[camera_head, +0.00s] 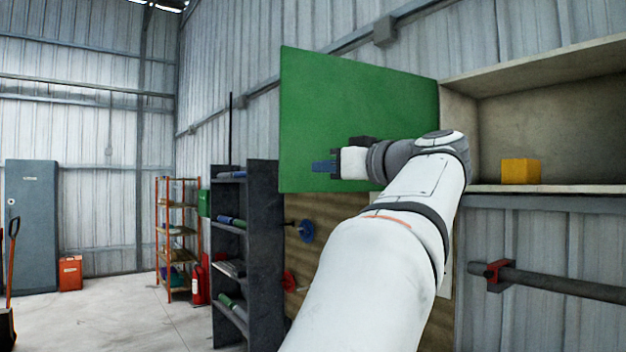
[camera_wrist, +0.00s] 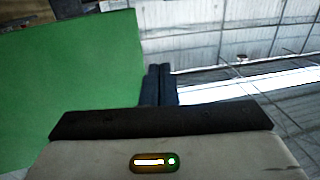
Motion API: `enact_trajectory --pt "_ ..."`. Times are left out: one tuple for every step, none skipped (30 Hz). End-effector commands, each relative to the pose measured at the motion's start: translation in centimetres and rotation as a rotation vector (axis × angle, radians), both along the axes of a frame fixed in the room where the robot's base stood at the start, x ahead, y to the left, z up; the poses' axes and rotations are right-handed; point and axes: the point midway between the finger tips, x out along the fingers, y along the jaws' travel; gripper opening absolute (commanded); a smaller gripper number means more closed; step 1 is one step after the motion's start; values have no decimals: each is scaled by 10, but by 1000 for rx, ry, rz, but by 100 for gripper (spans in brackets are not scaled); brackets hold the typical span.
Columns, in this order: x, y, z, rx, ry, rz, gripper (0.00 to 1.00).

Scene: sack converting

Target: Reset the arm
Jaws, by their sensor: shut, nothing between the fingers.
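My arm reaches up from the bottom of the head view, and my gripper (camera_head: 318,166) points left in front of a green door panel (camera_head: 350,95). In the wrist view my gripper (camera_wrist: 159,75) has its two dark fingers together, with nothing between them. The green panel (camera_wrist: 70,85) fills the left of the wrist view, close beside the fingers. I cannot tell whether the gripper touches the panel.
An open wall cabinet (camera_head: 560,188) right of the panel holds a yellow block (camera_head: 520,171). Below it runs a grey pipe (camera_head: 560,284) with a red bracket. A dark shelf rack (camera_head: 262,250) stands left of my arm.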

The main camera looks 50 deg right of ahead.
Motion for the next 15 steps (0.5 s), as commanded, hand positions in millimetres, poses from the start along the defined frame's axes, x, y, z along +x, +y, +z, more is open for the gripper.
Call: enact_trajectory --pt "-12 4 -2 -2 0 -5 0" --pt "-17 6 -2 -1 1 -5 0" --pt "-23 9 -2 -1 1 -4 0" --pt "-28 11 -2 0 0 -3 0" --pt "-32 13 -2 0 0 -3 0" --pt "-37 15 -1 0 0 -2 0" --pt "-40 16 -1 0 0 -1 0" --pt "-43 18 -1 1 1 -1 0" --pt "-46 19 -1 1 1 0 0" --pt "-47 20 -1 1 1 1 0" --pt "-49 21 -1 1 1 1 0" --pt "-51 22 -1 1 1 2 0" --pt "-52 22 0 1 1 3 0" --pt "-52 23 0 1 1 3 0" --pt "-53 23 0 1 0 4 0"
